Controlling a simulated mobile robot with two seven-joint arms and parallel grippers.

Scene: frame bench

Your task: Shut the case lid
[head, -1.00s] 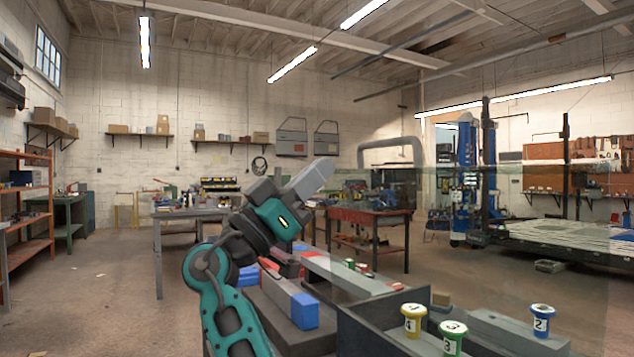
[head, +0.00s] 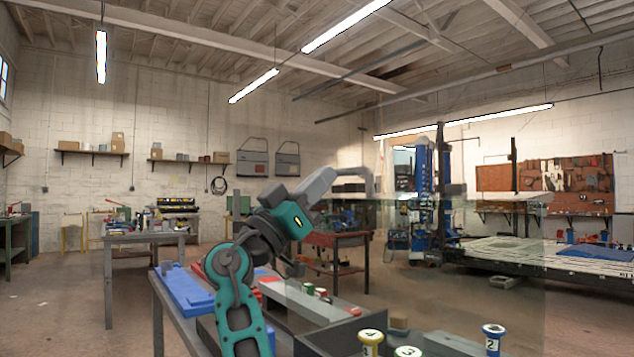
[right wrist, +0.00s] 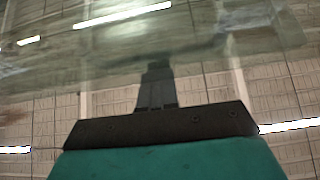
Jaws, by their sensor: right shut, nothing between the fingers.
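The case (head: 338,336) is a dark grey box at the bottom of the head view, cut off by the frame's edge. A clear, faintly tinted panel, which looks like its lid (head: 465,262), stands raised above it; the background shows through. My right gripper (head: 322,183) is shut and empty, pointing up and right near the panel's upper left. I cannot tell if it touches the panel. The right wrist view shows the shut fingers (right wrist: 157,85) with the clear sheet (right wrist: 225,50) beyond. My left gripper is not in view.
Numbered spools, yellow (head: 370,342) and blue (head: 493,338), stand at the case. Left of it on the bench lie a blue block (head: 187,291) and a grey bar (head: 312,304) with red ends. Small red and green pieces (head: 308,289) stand there. Workshop tables stand farther back.

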